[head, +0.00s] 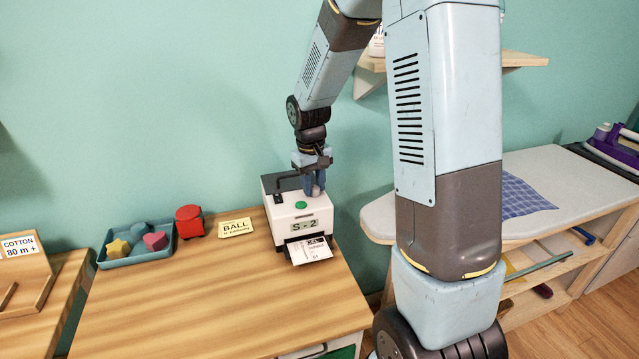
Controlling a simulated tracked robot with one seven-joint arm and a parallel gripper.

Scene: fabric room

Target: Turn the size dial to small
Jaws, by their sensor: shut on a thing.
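A white label machine (318,213) with a black top stands at the right end of the wooden table. Its front carries a plate (305,224) reading "S - 2", and a green button (301,205) is on top. My gripper (316,187) points down over the machine's right top side. It is shut on a small grey knob (316,192), apparently the size dial. The fingers cover most of the knob, so its markings and setting cannot be read. A printed white card (308,250) sticks out of the slot at the machine's front.
A blue tray (107,264) with several coloured shapes, a red object (190,221) and a yellow "BALL" card (235,228) lie left of the machine. The table's front (205,310) is clear. An ironing board (540,160) with blue cloth stands right, partly behind my arm.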

